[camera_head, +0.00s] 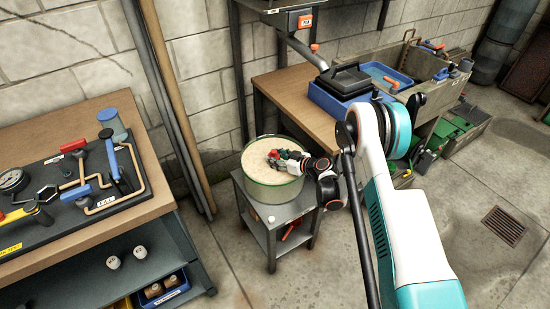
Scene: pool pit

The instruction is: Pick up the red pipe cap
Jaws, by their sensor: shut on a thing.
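My gripper (285,155) is at the end of my arm, over the round tub (269,192). The tub has a greenish clear wall, is filled with pale granular material and stands on a small grey metal stand. The gripper's fingers are low, at or just above the granular surface. A small red thing, probably the red pipe cap (274,154), shows at the fingertips, and the gripper is shut on it. The cap is tiny in this view and partly hidden by the fingers, so whether it touches the granular material I cannot tell.
A workbench with a pipe board (75,180), gauge and valves stands at left. A wooden table (295,95) behind the tub carries a blue box with a black lid (343,82). Pipes lean on the wall behind the tub. A small white cap (271,219) sits on the stand's front edge.

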